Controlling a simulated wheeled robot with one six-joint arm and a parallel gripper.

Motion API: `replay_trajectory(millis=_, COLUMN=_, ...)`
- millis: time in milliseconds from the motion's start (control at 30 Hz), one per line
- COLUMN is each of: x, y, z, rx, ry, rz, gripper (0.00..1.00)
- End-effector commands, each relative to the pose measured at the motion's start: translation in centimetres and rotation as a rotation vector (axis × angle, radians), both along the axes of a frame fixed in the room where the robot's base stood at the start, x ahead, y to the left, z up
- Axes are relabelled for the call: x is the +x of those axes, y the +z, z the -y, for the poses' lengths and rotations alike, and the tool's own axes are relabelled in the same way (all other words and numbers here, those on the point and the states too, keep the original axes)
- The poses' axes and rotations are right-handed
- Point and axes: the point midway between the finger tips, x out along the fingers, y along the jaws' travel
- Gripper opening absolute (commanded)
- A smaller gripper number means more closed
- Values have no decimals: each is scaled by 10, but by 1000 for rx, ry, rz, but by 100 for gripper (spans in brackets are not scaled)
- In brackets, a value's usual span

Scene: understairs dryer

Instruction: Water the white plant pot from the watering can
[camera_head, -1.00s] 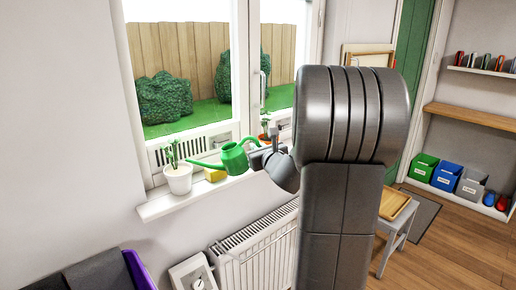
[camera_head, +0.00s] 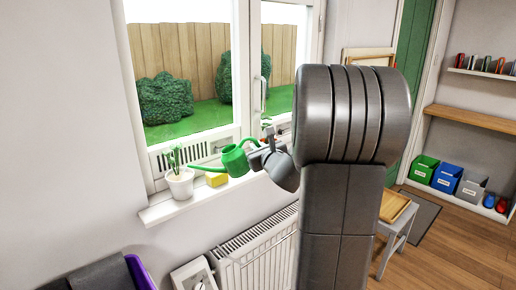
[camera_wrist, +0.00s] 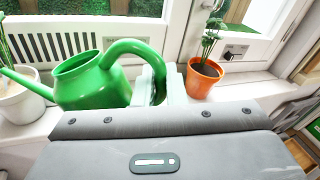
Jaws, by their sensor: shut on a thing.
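The green watering can (camera_head: 234,161) is held by its handle, with its spout pointing left and its tip close to the pot's upper right edge. In the wrist view the can (camera_wrist: 92,85) is at the left and its spout crosses in front of the white pot (camera_wrist: 22,106). The white plant pot (camera_head: 180,186) with a small green plant stands on the left of the windowsill. My gripper (camera_head: 259,155) is shut on the can's handle; its pale fingers (camera_wrist: 158,86) show in the wrist view. No water is visible.
A yellow block (camera_head: 216,179) lies on the windowsill (camera_head: 190,207) between pot and can. An orange pot (camera_wrist: 203,79) with a plant stands right of the handle. The window (camera_head: 190,70) is behind, a radiator (camera_head: 255,250) below.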

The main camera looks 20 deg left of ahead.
Motion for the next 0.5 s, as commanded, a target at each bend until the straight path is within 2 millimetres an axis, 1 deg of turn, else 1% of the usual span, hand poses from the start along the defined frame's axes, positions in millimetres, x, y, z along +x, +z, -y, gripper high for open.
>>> replay_trajectory(millis=33, x=0, y=3, z=0, rx=-2, ry=1, rz=3, gripper=0)
replay_trajectory(millis=500, x=-1, y=13, z=-2, rx=-42, ry=0, rz=25, gripper=0)
